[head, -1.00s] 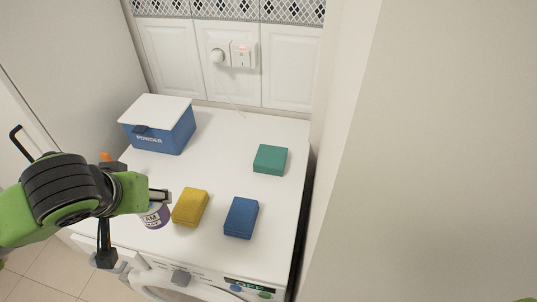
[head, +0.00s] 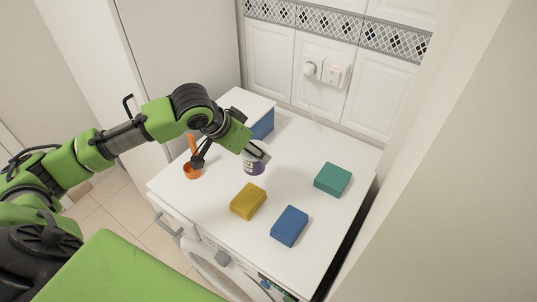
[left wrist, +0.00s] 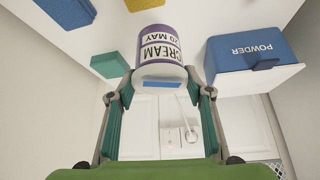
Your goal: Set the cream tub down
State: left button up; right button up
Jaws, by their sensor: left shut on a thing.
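The cream tub (head: 252,165) is white with a purple band and a printed label. My left gripper (head: 259,151) is shut on it, with a finger on each side. In the left wrist view the tub (left wrist: 160,48) sits between the two fingers (left wrist: 160,88), its label facing the camera. It is over the white top of the washing machine (head: 215,205), behind the yellow sponge and in front of the blue powder box. I cannot tell whether its base touches the top. My right gripper is in neither view.
A yellow sponge (head: 248,201), a blue sponge (head: 289,226) and a green sponge (head: 333,179) lie on the top. The powder box (head: 263,125) stands at the back left, partly behind my arm. The middle is clear.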

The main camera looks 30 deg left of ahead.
pick_arm(q)
jog(key=p+x, duration=0.1)
jog(key=x, duration=0.3)
jog(key=w+a+p+x, duration=0.1)
jog(key=x, duration=0.2)
jog(key=p+x, duration=0.1)
jog(key=x, duration=0.3)
jog(key=shift+w+a+r, duration=0.1)
jog(key=shift+w+a, duration=0.05)
jog(key=shift+w, duration=0.3)
jog(key=shift+f, duration=0.55)
jog(key=o, duration=1)
jog(key=shift+f, duration=0.15)
jog(key=shift+o, duration=1.2)
